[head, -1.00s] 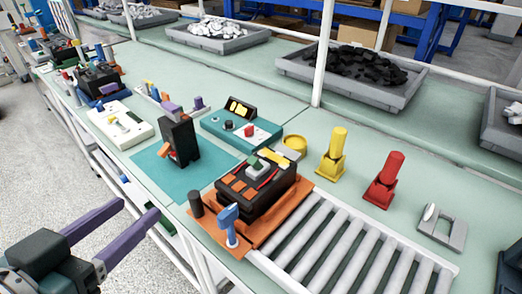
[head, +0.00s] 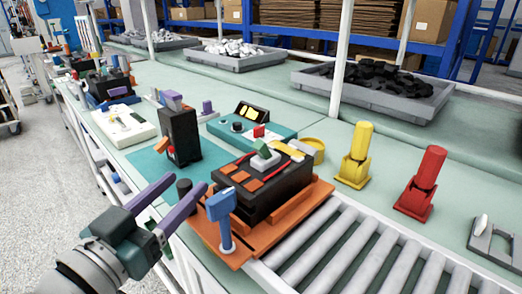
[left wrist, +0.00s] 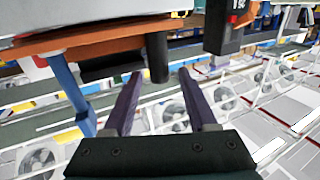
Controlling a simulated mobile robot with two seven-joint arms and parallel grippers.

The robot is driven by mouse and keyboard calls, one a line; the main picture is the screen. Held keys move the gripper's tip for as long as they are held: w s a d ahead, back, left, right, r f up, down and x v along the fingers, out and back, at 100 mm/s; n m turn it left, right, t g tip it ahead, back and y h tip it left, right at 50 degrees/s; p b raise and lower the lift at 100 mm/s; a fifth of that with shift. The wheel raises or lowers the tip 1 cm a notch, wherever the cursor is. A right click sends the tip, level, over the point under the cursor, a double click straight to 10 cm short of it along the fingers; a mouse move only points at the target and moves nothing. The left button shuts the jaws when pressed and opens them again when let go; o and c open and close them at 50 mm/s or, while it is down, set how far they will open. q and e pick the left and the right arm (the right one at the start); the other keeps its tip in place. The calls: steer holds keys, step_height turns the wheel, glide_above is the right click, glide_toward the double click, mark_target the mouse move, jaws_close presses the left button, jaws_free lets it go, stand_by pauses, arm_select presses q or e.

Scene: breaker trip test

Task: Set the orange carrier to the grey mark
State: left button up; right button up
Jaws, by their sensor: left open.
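The orange carrier (head: 310,203) lies at the left end of the roller conveyor and bears a black breaker block (head: 262,190). A blue-topped post (head: 221,215) and a short dark cylinder (head: 184,189) stand at its near left edge. The carrier (left wrist: 110,40) also shows at the upper left of the left wrist view. My left gripper (head: 187,184) is open and empty, its purple fingers pointing at the cylinder. In the left wrist view the cylinder (left wrist: 156,57) appears between and beyond the fingertips (left wrist: 160,75); contact is unclear. I cannot make out a grey mark. My right gripper is out of view.
A black upright device (head: 180,135) stands on a teal mat left of the carrier, with a teal control box (head: 250,128) behind. Yellow (head: 357,155) and red (head: 424,184) posts stand behind the rollers (head: 380,262). The visible rollers right of the carrier are clear.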

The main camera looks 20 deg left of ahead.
arm_select(q)
steer(key=shift+w, duration=0.95)
jaws_close()
stand_by(0.7)
